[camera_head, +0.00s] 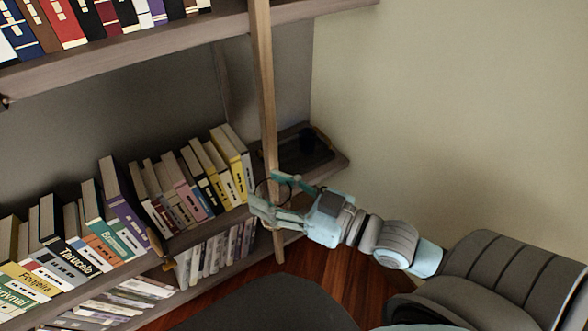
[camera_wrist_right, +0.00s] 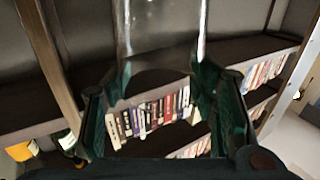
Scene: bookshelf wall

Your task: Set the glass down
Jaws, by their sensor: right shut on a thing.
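My right gripper (camera_head: 277,197) reaches in from the right to the front of the bookshelf, close to the wooden upright. It is shut on a clear glass (camera_wrist_right: 160,35), which stands out between the two fingers (camera_wrist_right: 160,95) at the top of the right wrist view. In the head view the glass is very faint against the upright and the books, and I cannot make out its base there. My left gripper is not in view.
The wooden upright (camera_head: 264,80) is right beside the gripper. Books fill the middle shelf (camera_head: 190,238) left of it. Right of it, a dark object (camera_head: 315,138) stands on the shelf end. Bottles (camera_wrist_right: 22,150) show at the lower left in the wrist view.

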